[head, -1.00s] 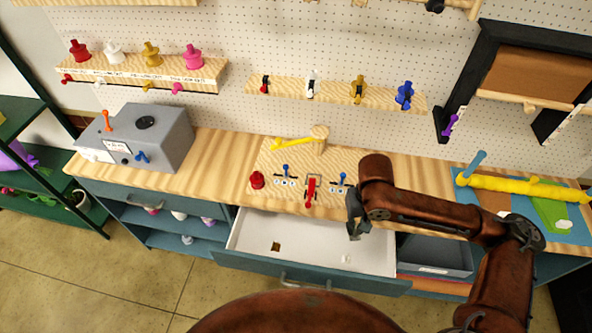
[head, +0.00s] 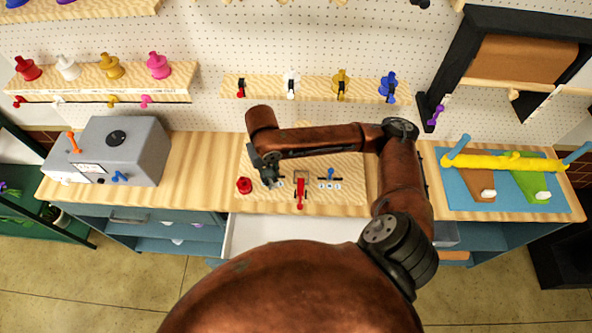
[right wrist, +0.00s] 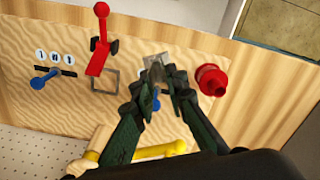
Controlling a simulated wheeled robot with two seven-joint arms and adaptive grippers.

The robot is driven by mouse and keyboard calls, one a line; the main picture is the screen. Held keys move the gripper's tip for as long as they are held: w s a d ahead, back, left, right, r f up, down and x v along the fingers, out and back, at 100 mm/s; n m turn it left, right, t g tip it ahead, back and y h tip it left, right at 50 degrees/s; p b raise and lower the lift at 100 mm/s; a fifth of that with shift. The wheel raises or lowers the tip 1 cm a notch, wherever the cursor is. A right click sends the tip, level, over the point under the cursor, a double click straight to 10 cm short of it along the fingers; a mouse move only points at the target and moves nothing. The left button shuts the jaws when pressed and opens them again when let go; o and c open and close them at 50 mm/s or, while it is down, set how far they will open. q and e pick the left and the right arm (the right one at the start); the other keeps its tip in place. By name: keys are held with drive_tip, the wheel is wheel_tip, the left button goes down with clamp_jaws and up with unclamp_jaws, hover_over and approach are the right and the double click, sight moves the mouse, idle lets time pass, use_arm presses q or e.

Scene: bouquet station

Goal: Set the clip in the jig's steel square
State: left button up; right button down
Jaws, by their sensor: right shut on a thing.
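My right gripper (head: 268,182) is over the left part of the wooden jig board (head: 350,185). In the right wrist view the gripper (right wrist: 157,80) is shut on a small greyish piece, seemingly the clip (right wrist: 154,66), between its fingertips. The jig's steel square (right wrist: 105,81) is an outlined frame on the board, left of the fingertips in that view and apart from the clip. It also shows in the head view (head: 301,176), right of the gripper. I cannot tell the clip's height above the board. My left gripper is not in view.
A red lever (right wrist: 98,50) stands beside the square. A yellow bar (right wrist: 160,150) and wooden post lie beyond the fingers. An open white drawer (head: 285,230) is below the board.

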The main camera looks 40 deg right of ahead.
drive_tip(key=d+m+p, duration=0.5)
drive_tip(key=d+p, duration=0.6)
drive_tip(key=d, duration=0.2)
use_arm(q)
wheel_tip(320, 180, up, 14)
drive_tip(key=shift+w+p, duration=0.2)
drive_tip(key=shift+p, duration=0.15)
use_arm(e)
wheel_tip(320, 180, down, 9)
drive_tip(key=shift+r, duration=0.15)
drive_tip(key=c, duration=1.9)
unclamp_jaws()
drive_tip(key=shift+c, duration=0.2)
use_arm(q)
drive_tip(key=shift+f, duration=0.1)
use_arm(e)
drive_tip(key=shift+d, duration=0.1)
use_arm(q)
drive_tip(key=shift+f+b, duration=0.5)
use_arm(e)
wheel_tip(320, 180, up, 12)
